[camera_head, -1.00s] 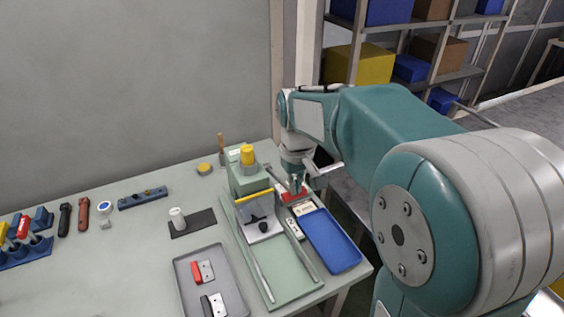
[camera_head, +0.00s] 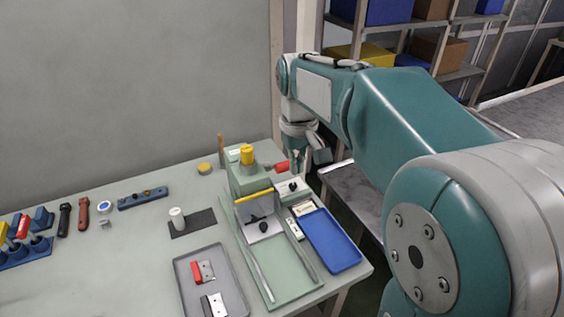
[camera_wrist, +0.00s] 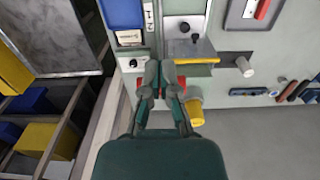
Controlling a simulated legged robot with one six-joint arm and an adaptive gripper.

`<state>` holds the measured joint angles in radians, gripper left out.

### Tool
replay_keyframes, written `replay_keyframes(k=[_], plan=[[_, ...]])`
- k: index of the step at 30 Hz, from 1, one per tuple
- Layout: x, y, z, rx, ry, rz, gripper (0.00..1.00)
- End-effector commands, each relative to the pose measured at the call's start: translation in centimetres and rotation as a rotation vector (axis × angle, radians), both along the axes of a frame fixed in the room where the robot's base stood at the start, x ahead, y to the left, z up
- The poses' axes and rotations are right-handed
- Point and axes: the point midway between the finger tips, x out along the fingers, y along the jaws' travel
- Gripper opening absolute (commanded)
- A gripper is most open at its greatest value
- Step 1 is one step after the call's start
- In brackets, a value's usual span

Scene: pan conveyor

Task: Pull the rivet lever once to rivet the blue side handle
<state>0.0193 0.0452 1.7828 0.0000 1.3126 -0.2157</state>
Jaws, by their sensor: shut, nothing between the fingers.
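The rivet lever's red grip (camera_head: 281,167) sticks out to the right of the green press (camera_head: 246,182), level with its upper part. My gripper (camera_head: 296,166) is right beside the red grip. In the wrist view my gripper (camera_wrist: 160,68) is shut with nothing held, and red shows on both sides of its fingers (camera_wrist: 182,82). Whether it touches the lever I cannot tell. A grey metal part (camera_head: 264,222) with a dark knob sits in the press fixture under the yellow bar. I cannot make out a blue side handle there.
A white box with a black knob (camera_head: 292,188) and a blue tray (camera_head: 331,240) stand right of the press. A grey tray (camera_head: 222,258) with red and black handles lies left of the fixture. A shelf rack stands beyond the table's right edge.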

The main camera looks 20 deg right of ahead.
Motion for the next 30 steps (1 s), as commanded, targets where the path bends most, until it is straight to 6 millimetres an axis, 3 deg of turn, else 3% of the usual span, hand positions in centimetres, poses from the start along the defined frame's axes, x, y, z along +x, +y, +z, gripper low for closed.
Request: replay_keyframes(k=[30], plan=[[-0.8,-0.2,8.2,0.0,0.0,0.0,0.0]])
